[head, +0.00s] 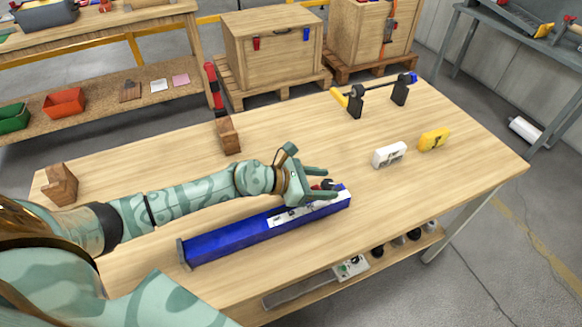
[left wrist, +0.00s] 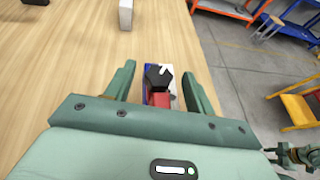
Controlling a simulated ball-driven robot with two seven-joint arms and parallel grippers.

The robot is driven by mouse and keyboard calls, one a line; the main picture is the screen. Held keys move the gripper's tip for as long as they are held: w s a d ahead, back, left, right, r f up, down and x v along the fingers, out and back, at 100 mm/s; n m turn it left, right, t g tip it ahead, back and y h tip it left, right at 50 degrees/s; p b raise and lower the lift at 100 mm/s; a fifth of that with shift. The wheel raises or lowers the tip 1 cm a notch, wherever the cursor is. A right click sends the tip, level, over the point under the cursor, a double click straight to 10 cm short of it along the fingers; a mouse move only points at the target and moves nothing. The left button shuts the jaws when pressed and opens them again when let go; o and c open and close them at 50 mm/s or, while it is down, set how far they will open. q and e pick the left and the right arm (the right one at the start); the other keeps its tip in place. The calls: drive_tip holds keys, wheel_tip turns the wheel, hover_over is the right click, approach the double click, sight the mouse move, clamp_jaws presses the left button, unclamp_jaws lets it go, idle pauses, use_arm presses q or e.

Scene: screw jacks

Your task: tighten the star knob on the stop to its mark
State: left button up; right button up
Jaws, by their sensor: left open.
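A long blue beam (head: 265,228) lies on the wooden table, with a white plate along the top of its right half. The stop, with red showing (head: 316,187), sits near the beam's right end. Its dark star knob (head: 328,185) is beside it, between my left gripper's fingers. My left gripper (head: 331,182) is open. In the left wrist view, the black knob (left wrist: 158,77) and a red part (left wrist: 160,99) lie between the spread fingers, with a gap on both sides. I cannot make out the mark clearly. A teal arm part, likely my right one, shows at that view's lower right.
A white block (head: 389,154) and a yellow block (head: 433,140) stand right of the gripper. A clamp-like bar (head: 378,88) is at the back. Wooden blocks (head: 229,136) stand at the back and left (head: 61,184). The table's front edge is close to the beam.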

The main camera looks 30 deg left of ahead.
use_arm(q)
drive_tip(key=v, duration=1.6)
drive_tip(key=shift+s+r, duration=0.1)
